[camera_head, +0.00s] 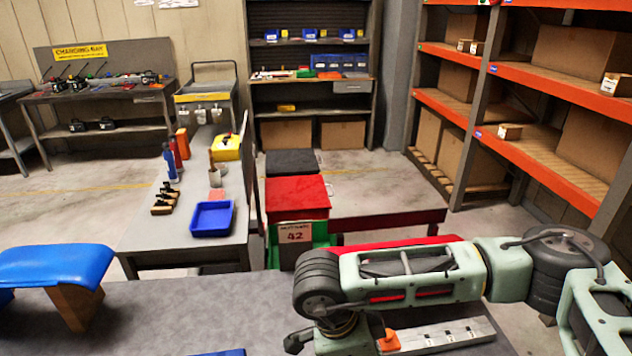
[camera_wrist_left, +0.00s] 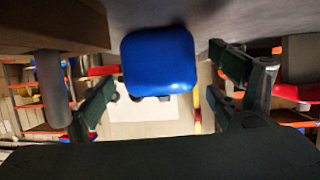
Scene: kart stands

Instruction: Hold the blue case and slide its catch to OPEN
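In the left wrist view a rounded blue block, which looks like the blue case (camera_wrist_left: 160,58), is between the spread fingers of my left gripper (camera_wrist_left: 162,72). The fingers are apart, with a visible gap on each side of it. No catch or OPEN mark can be made out. My left gripper is outside the head view. A blue sliver (camera_head: 226,352) shows at that view's bottom edge; I cannot tell if it is the case. My right arm reaches in from the right over the bench; the fingers of its gripper (camera_head: 298,343) are mostly hidden.
A curved blue pad (camera_head: 55,263) on a wooden block stands at the bench's left. A metal strip with an orange piece (camera_head: 389,341) lies near my right wrist. Beyond are a red-topped box (camera_head: 296,192) and a side table with a blue tray (camera_head: 212,219). The bench's (camera_head: 180,320) middle is clear.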

